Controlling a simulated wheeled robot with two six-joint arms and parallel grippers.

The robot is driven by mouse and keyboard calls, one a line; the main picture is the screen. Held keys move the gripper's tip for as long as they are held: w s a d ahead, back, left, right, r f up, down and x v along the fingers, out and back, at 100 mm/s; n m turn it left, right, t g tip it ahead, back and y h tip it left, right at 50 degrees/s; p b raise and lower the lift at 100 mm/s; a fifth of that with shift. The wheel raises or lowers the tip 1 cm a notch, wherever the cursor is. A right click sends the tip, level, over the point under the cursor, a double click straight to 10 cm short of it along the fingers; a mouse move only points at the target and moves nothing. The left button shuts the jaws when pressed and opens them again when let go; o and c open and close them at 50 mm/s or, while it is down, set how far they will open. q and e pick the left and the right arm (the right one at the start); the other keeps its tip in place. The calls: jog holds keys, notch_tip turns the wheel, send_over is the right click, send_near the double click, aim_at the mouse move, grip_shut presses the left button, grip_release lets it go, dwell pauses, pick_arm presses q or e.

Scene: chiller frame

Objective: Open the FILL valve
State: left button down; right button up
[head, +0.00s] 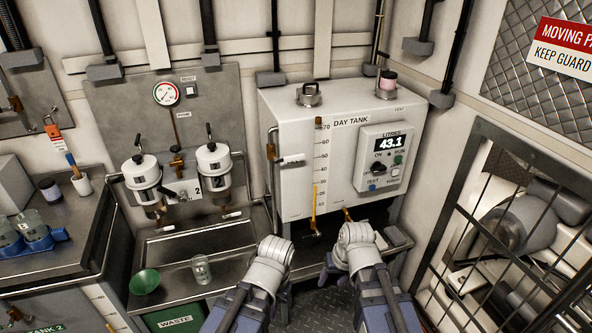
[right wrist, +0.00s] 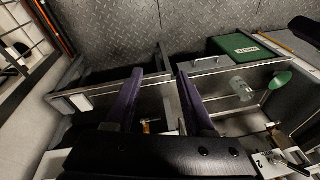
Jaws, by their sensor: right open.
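The white day tank (head: 292,104) stands ahead, with a scale and a display reading 43.1. A pipe fitting with a small pale tag (head: 291,160) is on its left side; I cannot read the tag. A dark-handled valve (head: 312,235) and a brass fitting (head: 347,214) sit at its lower front. I cannot tell which one is the FILL valve. My right gripper (right wrist: 171,76) is open, its purple fingers apart with nothing clearly held between them.
A panel with a gauge (head: 165,94) and two white filter canisters (head: 214,164) is at left. A barred guard (head: 484,213) closes the right side. A rail runs under the tank.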

jog(key=w+a+r+m+t+y+b, duration=0.1)
jog(key=w+a+r+m+t+y, duration=0.2)
jog(key=w+a, duration=0.45)
jog(key=m+t, duration=1.2)
send_near(296, 158)
jog(key=w, duration=0.3)
jog(key=shift+y, duration=0.4)
jog(key=shift+a+f+x, duration=0.1)
jog(key=shift+x, duration=1.85)
jog(key=shift+a+f+x, duration=0.1)
jog(key=shift+a+x, duration=0.05)
jog(key=shift+x, duration=1.8)
jog(key=shift+s, duration=0.15)
grip_shut()
